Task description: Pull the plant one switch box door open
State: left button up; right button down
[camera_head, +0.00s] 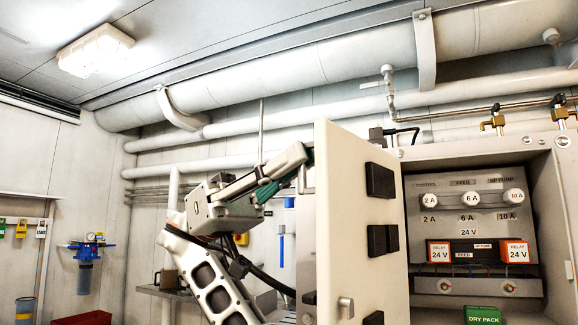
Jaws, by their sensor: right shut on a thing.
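The switch box door (345,215) is a pale panel that stands swung open, at the left of the box, with several black blocks on its inner face. The switch box (480,165) is open to view, with fuses, orange 24 V relays and a green dry pack inside. My right gripper (299,168) is at the left of the door, by its outer side. It is shut on a part there, which looks like the door's handle; the fingertips are small and the grip is partly hidden. My left gripper is not in view.
Large pipes (300,70) run along the wall above the box. Brass valves (497,121) sit on top of the box. A blue filter (87,262) hangs on the left wall. A small shelf (168,292) with a mug stands behind my arm.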

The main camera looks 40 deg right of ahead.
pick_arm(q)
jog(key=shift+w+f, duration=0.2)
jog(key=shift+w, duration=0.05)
pick_arm(e)
jog(key=shift+w+y, duration=0.3)
jog(key=shift+w, duration=0.15)
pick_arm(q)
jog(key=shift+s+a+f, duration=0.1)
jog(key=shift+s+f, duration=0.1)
pick_arm(e)
jog(key=shift+m, duration=0.3)
jog(key=c, duration=2.2)
grip_release()
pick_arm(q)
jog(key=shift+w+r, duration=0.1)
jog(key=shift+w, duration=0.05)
